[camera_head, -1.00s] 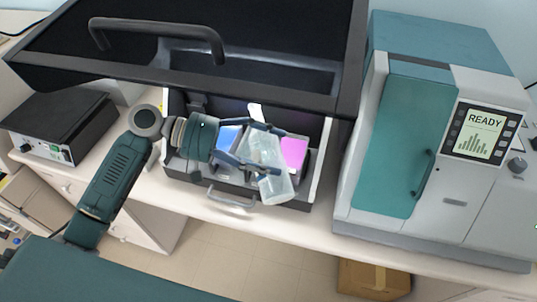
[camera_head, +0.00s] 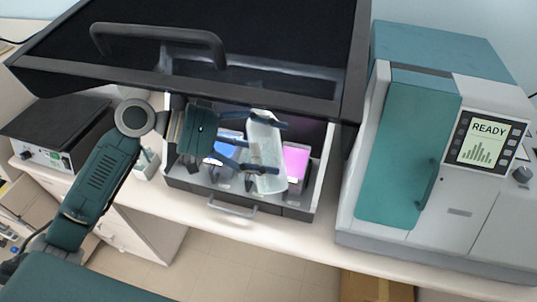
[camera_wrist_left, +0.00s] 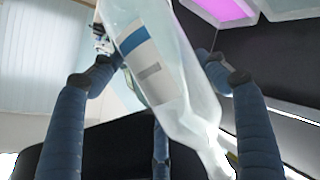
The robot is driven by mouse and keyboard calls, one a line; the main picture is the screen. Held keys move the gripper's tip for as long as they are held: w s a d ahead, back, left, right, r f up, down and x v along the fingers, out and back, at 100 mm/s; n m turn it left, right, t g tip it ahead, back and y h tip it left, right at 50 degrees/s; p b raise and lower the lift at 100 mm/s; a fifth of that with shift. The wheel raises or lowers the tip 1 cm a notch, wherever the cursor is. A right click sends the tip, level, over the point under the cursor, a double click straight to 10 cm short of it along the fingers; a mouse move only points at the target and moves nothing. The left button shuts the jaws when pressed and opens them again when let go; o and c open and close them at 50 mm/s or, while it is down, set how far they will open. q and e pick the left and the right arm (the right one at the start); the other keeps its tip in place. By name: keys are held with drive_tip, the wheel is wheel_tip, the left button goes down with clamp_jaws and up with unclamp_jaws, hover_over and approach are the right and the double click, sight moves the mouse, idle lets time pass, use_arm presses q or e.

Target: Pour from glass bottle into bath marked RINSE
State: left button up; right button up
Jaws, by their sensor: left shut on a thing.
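My left gripper (camera_head: 279,148) is shut on the translucent glass bottle (camera_head: 264,143), holding it over the open drawer (camera_head: 229,203). In the left wrist view, the bottle (camera_wrist_left: 160,60) lies between the fingers, with a blue and grey label, and narrows toward the lower right. It is tilted; I see no liquid stream. A bath with blue content (camera_head: 226,146) sits in the drawer, partly behind the gripper. A bath with magenta content (camera_head: 296,160) sits right of the bottle. Other baths may be hidden. No RINSE mark is readable. My right gripper is not in view.
The drawer's black cabinet (camera_head: 120,60) with a handle overhangs behind. A teal and grey machine (camera_head: 405,150) showing READY stands close on the right. A black-topped box (camera_head: 50,125) with a knob stands at left. A small pale item (camera_head: 146,164) stands left of the drawer.

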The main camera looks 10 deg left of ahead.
use_arm(q)
drive_tip(key=shift+w+r, duration=0.15)
drive_tip(key=shift+w+a+f+m+b, duration=0.2)
drive_tip(key=shift+w+a+m+b, duration=0.15)
drive_tip(key=shift+b, duration=0.2)
drive_tip(key=w+b, duration=0.1)
drive_tip(key=w+a+m+t+b, duration=0.1)
drive_tip(key=w+m+t+y+b, duration=0.1)
drive_tip(key=b, duration=0.1)
drive_tip(key=shift+w+a+f+m, duration=0.1)
drive_tip(key=shift+a+f+m, duration=0.05)
drive_tip(key=shift+a+m, duration=0.1)
drive_tip(key=shift+w+a+t, duration=0.2)
drive_tip(key=shift+w+t, duration=0.1)
drive_tip(key=shift+r, duration=0.2)
drive_tip(key=shift+m, duration=0.3)
